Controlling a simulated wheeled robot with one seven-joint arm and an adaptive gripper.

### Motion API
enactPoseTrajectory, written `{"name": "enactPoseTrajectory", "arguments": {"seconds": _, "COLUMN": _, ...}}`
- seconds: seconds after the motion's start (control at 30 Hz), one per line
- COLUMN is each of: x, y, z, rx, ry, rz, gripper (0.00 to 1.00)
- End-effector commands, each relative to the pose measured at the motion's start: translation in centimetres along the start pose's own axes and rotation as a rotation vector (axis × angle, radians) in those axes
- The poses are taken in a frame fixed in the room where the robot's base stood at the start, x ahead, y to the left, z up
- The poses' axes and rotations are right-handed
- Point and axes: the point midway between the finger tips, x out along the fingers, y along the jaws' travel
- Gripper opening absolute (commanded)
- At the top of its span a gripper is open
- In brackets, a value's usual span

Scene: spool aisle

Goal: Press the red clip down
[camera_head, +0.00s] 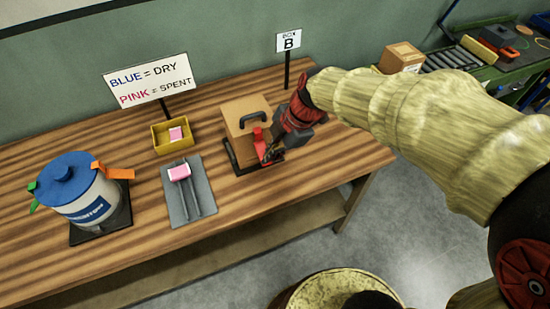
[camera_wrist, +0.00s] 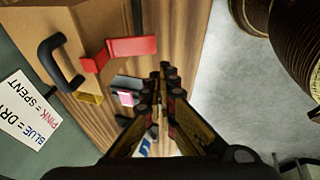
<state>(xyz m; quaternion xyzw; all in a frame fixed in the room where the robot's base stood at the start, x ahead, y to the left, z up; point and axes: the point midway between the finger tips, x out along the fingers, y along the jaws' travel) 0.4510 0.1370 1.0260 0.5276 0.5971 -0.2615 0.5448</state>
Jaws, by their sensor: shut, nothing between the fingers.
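The red clip (camera_head: 259,140) is on the front of a brown box (camera_head: 236,122) with a black handle. In the wrist view the clip (camera_wrist: 131,47) sticks out from the box face, its flat red arm raised away from it. My gripper (camera_head: 269,156) is right beside the clip in the head view and partly overlaps the box's front. In the wrist view my gripper's fingers (camera_wrist: 164,76) are together and empty, with the clip just off their tips. Whether they touch it cannot be told.
A yellow bin (camera_head: 158,140) with a pink block and a grey tray (camera_head: 177,206) with another stand left of the box. A blue-lidded canister (camera_head: 85,195) with orange and green clips is farther left. Two signs stand behind. The table's front edge is close.

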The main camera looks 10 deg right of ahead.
Motion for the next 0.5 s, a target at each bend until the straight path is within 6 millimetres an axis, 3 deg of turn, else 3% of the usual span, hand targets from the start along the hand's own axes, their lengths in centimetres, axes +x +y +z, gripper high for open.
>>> {"name": "enactPoseTrajectory", "arguments": {"seconds": 0.3, "x": -5.7, "y": -2.7, "z": 0.2, "rx": 0.003, "ry": -0.002, "rz": 0.005, "gripper": 0.0}}
{"name": "enactPoseTrajectory", "arguments": {"seconds": 0.5, "x": -7.8, "y": -3.9, "z": 0.2, "rx": 0.004, "ry": -0.001, "rz": 0.002, "gripper": 0.0}}
